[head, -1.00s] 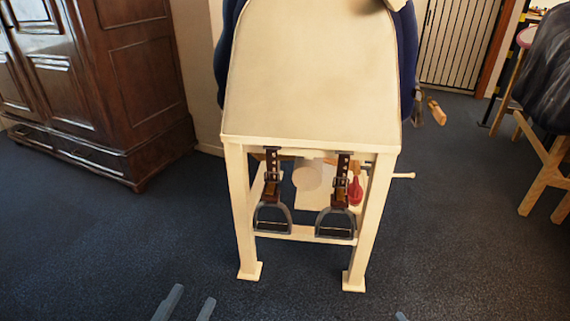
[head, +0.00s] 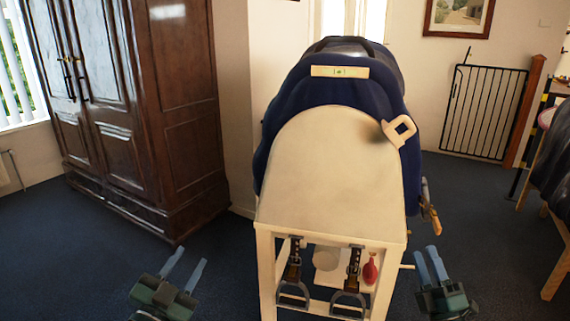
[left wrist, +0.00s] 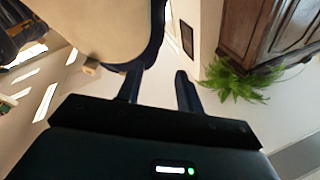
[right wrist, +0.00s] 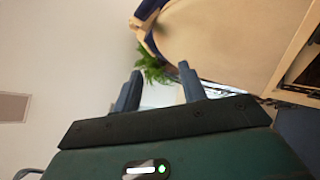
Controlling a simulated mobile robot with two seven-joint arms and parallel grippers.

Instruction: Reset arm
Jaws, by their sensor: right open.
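My left gripper (head: 184,267) is at the lower left of the head view, open and empty, left of the cream saddle stand (head: 335,165). Its two fingers stand apart in the left wrist view (left wrist: 160,88), with nothing between them. My right gripper (head: 430,264) is at the lower right of the head view, open and empty, right of the stand. Its fingers are also apart in the right wrist view (right wrist: 158,88). Neither gripper touches the stand.
A dark saddle (head: 350,48) lies over a blue pad (head: 300,100) on the stand. Two stirrups (head: 292,292) hang beneath its front. A wooden wardrobe (head: 170,110) stands left and a metal gate (head: 485,110) at the back right. Carpet (head: 235,262) is free beside the stand.

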